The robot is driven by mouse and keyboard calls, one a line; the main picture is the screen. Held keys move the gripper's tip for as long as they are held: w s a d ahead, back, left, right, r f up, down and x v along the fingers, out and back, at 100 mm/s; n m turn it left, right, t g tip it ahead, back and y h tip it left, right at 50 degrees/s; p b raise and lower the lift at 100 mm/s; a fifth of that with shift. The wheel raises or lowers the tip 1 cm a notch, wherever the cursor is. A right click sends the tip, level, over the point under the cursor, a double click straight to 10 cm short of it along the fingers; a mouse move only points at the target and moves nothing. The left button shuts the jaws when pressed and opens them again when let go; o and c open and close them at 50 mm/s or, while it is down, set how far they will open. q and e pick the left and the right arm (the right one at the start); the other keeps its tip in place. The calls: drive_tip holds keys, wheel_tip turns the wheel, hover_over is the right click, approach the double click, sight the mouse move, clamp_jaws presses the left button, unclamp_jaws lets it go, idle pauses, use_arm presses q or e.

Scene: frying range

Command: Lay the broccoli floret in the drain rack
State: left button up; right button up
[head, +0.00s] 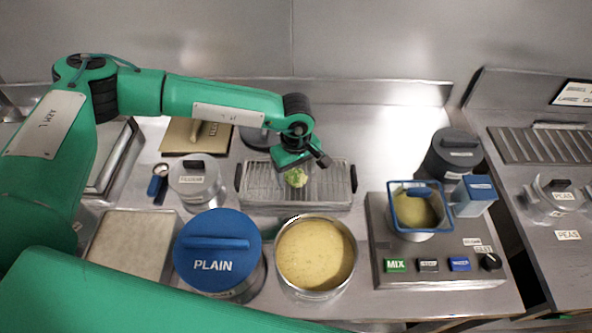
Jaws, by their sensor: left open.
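The broccoli floret (295,177) is small and pale green. It shows at the middle of the wire drain rack (328,194), just below my left gripper. The drain rack is a shallow metal tray with dark handles at its left and right ends. My left gripper (298,165) is over the rack, pointing down, with its jaws open. The wrist hides part of the rack's back edge. I cannot tell whether the jaws still touch the floret. My right gripper is not in view.
A pot of yellow batter (316,254) and a blue-lidded pot marked PLAIN (217,252) stand in front of the rack. A mixer unit (440,262) with a blue-rimmed pot is at right. A clear lidded jar (196,182) stands left.

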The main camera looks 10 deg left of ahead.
use_arm(q)
wheel_tip(320, 180, up, 14)
drive_tip(key=b, duration=0.4)
drive_tip(key=shift+f, duration=0.15)
